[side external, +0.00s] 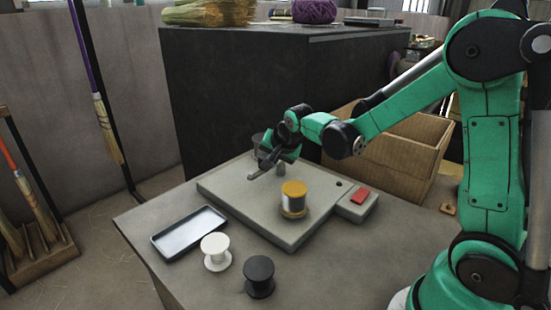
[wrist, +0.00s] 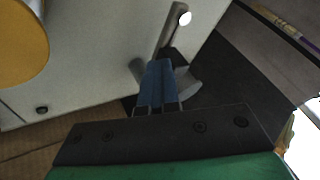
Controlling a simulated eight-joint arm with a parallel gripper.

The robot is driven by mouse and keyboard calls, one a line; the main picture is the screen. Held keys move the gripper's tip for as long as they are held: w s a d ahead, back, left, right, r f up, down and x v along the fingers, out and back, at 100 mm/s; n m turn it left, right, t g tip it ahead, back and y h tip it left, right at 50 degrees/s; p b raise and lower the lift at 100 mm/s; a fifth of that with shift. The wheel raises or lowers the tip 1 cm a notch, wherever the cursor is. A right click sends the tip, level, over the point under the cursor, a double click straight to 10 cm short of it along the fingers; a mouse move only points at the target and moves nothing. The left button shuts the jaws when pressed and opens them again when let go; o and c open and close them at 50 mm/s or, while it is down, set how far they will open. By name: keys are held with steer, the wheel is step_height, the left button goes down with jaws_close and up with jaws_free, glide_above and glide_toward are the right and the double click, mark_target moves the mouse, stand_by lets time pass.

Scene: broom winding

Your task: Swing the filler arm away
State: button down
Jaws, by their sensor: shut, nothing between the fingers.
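The filler arm (side external: 254,175) is a thin grey metal bar at the back left of the grey machine plate (side external: 245,211). My gripper (side external: 266,163) is shut and empty, low over the plate at the filler arm's near end. In the wrist view my gripper (wrist: 158,68) shows its fingers together beside the bar. I cannot tell whether they touch it. My fingers and hand hide part of the bar's base.
A spool with a yellow top (side external: 293,188) stands on the plate, right of the filler arm. A red button (side external: 361,196) is at the right. A shallow tray (side external: 189,232), a white spool (side external: 215,251) and a black spool (side external: 259,276) are in front. A cardboard box (side external: 405,155) stands behind.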

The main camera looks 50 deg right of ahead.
steer(key=shift+w+a, duration=0.15)
steer(key=shift+w, duration=0.05)
steer(key=shift+s, duration=0.5)
steer(key=s, duration=0.3)
steer(key=shift+s, duration=0.1)
steer(key=v, duration=0.3)
steer(key=a+v, duration=0.1)
steer(key=v, duration=0.5)
steer(key=shift+a+r, duration=0.4)
steer(key=s+a+f+n+y, duration=0.2)
steer(key=s+a+n, duration=0.3)
steer(key=n, duration=0.7)
steer(key=shift+a+f+n, duration=0.4)
steer(key=shift+a+f, duration=0.1)
steer(key=shift+f, duration=0.15)
